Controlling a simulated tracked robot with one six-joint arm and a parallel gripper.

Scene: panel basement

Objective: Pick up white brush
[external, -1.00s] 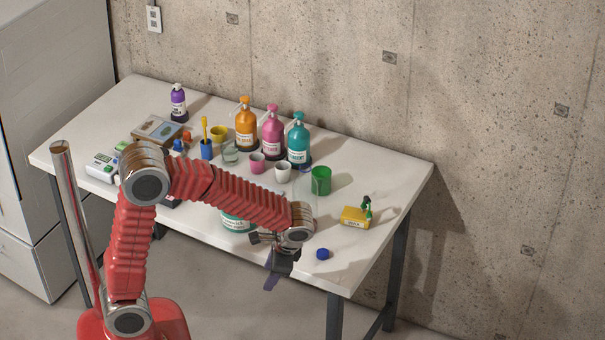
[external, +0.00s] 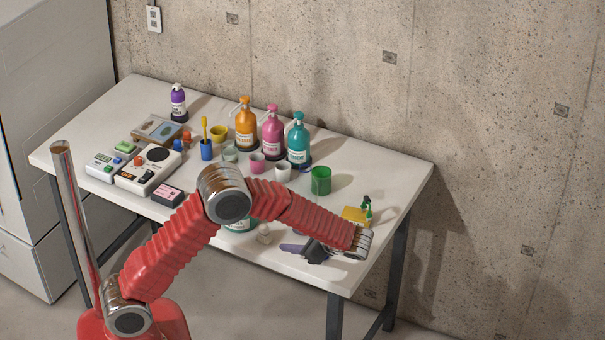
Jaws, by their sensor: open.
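I cannot clearly make out a white brush. A small pale, rounded object (external: 264,233) stands near the table's front edge, beside a teal-labelled container (external: 240,224); it is too small to tell whether it is the brush. My gripper (external: 290,249) is open, low over the front right of the table, with its dark and purple fingers pointing left. The pale object is just left of its fingertips, apart from them. I see nothing between the fingers. My forearm hides part of the table and of the teal-labelled container.
Orange (external: 246,125), pink (external: 273,132) and teal (external: 299,142) pump bottles stand at the back. In front are a white cup (external: 283,172), a pink cup (external: 257,163) and a green cup (external: 321,180). A yellow box (external: 355,214) is close behind my wrist. Devices fill the left side.

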